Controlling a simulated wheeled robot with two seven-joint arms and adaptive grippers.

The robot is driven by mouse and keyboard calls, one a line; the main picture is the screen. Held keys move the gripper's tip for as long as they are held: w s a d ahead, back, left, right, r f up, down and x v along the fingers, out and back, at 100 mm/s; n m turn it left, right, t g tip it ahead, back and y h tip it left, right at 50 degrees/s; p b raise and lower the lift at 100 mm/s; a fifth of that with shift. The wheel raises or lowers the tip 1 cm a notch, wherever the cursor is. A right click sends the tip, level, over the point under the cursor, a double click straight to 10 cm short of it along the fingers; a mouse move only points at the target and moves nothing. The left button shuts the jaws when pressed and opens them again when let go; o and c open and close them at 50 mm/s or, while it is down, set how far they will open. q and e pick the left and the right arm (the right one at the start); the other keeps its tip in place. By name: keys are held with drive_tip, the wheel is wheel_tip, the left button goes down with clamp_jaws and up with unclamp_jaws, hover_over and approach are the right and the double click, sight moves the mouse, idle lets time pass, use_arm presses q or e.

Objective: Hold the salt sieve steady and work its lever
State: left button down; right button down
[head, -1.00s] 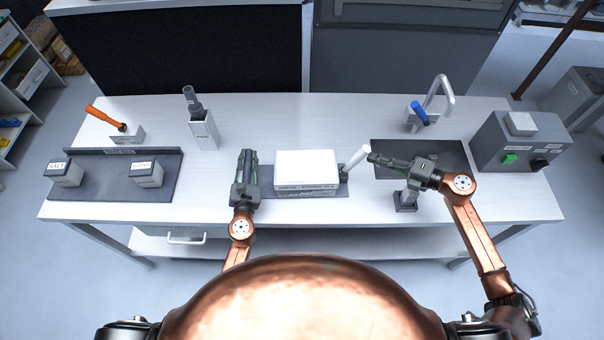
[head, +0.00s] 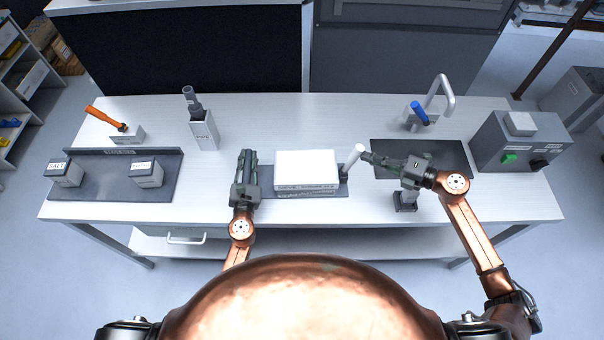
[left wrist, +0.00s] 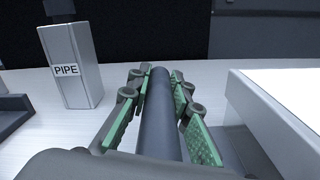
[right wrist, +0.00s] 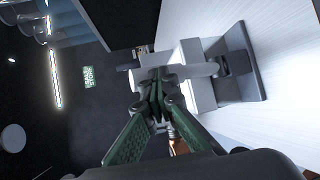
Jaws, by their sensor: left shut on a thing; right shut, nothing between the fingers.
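The salt sieve (head: 307,168) is a white box on a dark base in the middle of the bench. Its white lever (head: 353,158) stands at its right side, tilted slightly right. My left gripper (head: 247,156) is at the sieve's left, shut on a dark round handle (left wrist: 160,110) that runs between its green pads. My right gripper (head: 366,156) is shut and empty, its tips against or very close to the lever's right side near the top. In the right wrist view the lever (right wrist: 195,70) lies just beyond the closed tips; exact contact is hard to tell.
A PIPE holder (head: 204,130) stands behind my left gripper. A tray with SALT (head: 64,173) and another block is at left. A dark mat (head: 440,155), small stand (head: 405,202), faucet (head: 440,95) and grey control box (head: 520,140) are at right.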

drive_tip(key=shift+a, duration=0.15)
drive_tip(key=shift+s+a+r, duration=0.1)
drive_tip(key=shift+a+r, duration=0.05)
drive_tip(key=shift+a, duration=0.45)
drive_tip(key=shift+a+r, duration=0.1)
drive_tip(key=shift+a, duration=0.55)
drive_tip(key=d+f, duration=0.2)
drive_tip(key=d, duration=0.4)
drive_tip(key=shift+d, duration=0.4)
idle(0.4)
drive_tip(key=shift+f, duration=0.1)
idle(0.4)
drive_tip(key=s+d, duration=0.1)
drive_tip(key=d, duration=0.3)
drive_tip(key=shift+w+a+r, duration=0.1)
drive_tip(key=shift+w+a, duration=0.1)
drive_tip(key=shift+a, duration=0.75)
drive_tip(key=shift+w+a+r, duration=0.15)
drive_tip(key=shift+w+a, duration=0.05)
drive_tip(key=shift+a, duration=0.75)
drive_tip(key=shift+w+a+r, duration=0.1)
drive_tip(key=shift+w+a, duration=0.1)
drive_tip(key=shift+a, duration=0.75)
